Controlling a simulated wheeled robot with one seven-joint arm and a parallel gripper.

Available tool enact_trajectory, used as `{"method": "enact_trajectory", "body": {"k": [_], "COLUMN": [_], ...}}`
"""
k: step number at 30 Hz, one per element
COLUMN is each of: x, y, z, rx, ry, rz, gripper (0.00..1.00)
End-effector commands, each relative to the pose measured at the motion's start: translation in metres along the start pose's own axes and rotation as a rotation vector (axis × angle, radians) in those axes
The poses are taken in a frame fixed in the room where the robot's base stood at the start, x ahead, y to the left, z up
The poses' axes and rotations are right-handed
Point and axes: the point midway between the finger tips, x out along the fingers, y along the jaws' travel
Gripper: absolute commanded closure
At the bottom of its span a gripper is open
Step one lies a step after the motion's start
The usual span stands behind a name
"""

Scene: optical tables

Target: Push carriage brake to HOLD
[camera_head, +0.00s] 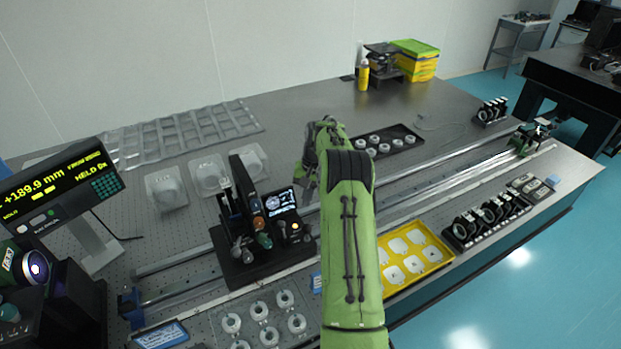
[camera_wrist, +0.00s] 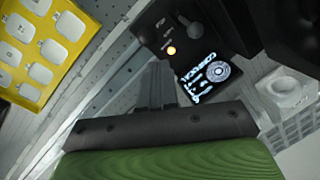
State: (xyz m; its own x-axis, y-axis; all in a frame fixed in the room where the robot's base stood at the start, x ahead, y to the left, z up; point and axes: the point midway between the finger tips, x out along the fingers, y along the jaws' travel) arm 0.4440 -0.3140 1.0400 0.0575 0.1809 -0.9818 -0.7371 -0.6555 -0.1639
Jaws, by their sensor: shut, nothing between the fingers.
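The black carriage (camera_head: 262,262) straddles the rail left of my arm, with several upright plates, knobs and a lit screen (camera_head: 281,203). In the wrist view its dark panel (camera_wrist: 150,28) shows a grey round-ended lever (camera_wrist: 188,24), a glowing yellow light (camera_wrist: 171,50), small unreadable lettering and the lit dial screen (camera_wrist: 207,78). I cannot tell for certain which part is the brake. My gripper (camera_wrist: 158,82) is shut and empty, its fingertips just short of the panel edge near the light and screen. In the head view my arm partly hides the gripper (camera_head: 312,178).
The readout (camera_head: 65,185) at left shows +189.9 mm. A yellow tray (camera_head: 447,262) with white pieces lies right of my arm. Lens mounts (camera_head: 487,218), a black tray of rings (camera_head: 412,139) and clear domes (camera_head: 165,190) stand around. The rail (camera_head: 455,163) runs clear to the right.

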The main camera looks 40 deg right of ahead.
Motion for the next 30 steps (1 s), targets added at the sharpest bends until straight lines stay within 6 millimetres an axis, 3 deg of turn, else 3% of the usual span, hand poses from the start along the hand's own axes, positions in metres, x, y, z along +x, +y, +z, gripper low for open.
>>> {"method": "enact_trajectory", "body": {"k": [6,10,30], "x": [-0.042,-0.054,-0.058], "y": [-0.010,-0.012,-0.014], "z": [-0.013,-0.017,-0.017], "rx": [-0.004,-0.004,-0.007], "ry": [0.002,0.001,0.001], "rz": [-0.001,-0.001,0.000], "gripper": [1.00,1.00,1.00]}}
